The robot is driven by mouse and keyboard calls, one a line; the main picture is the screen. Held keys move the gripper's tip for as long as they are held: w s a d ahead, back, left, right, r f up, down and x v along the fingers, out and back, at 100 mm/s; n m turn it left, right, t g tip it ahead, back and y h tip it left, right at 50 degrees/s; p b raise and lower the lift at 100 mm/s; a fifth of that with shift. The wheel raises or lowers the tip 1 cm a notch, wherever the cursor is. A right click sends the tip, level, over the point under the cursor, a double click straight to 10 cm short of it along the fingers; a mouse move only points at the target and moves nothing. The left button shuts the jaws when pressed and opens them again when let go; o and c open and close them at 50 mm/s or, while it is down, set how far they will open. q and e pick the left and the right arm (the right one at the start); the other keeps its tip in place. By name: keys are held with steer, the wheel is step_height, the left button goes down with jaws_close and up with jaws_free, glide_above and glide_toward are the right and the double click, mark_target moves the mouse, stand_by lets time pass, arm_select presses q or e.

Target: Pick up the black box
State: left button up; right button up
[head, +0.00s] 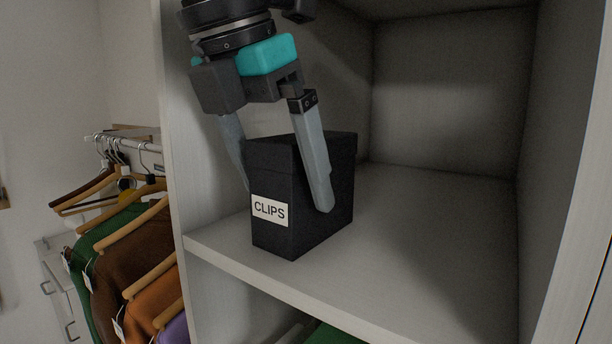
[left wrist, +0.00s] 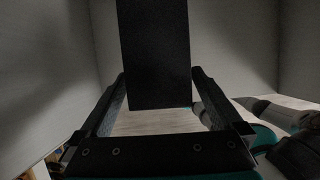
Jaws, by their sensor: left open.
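The black box (head: 303,215) stands upright on the cubby shelf, with a white label reading CLIPS on its front. It also shows in the left wrist view (left wrist: 154,50), between the two fingers. My left gripper (head: 288,198) comes down from above with its fingers on either side of the box. The gripper is open. One finger lies in front of the box's right face, and the other is partly hidden behind its left side. In the left wrist view the gripper (left wrist: 160,90) shows a gap between each finger and the box.
The cubby shelf (head: 420,250) is bare to the right of the box. An upright side panel (head: 178,120) stands close on the left. Beyond it, clothes on wooden hangers (head: 130,240) hang from a rail. Another compartment lies below the shelf.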

arm_select(q)
steer(key=w+d, duration=0.1)
steer(key=w+d+p, duration=0.1)
steer(key=shift+w+r, duration=0.15)
steer(key=shift+w, duration=0.15)
steer(key=x, duration=0.2)
steer(key=shift+w+f, duration=0.1)
steer(key=shift+f, duration=0.55)
steer(key=shift+c, duration=0.2)
steer(key=c, duration=1.5)
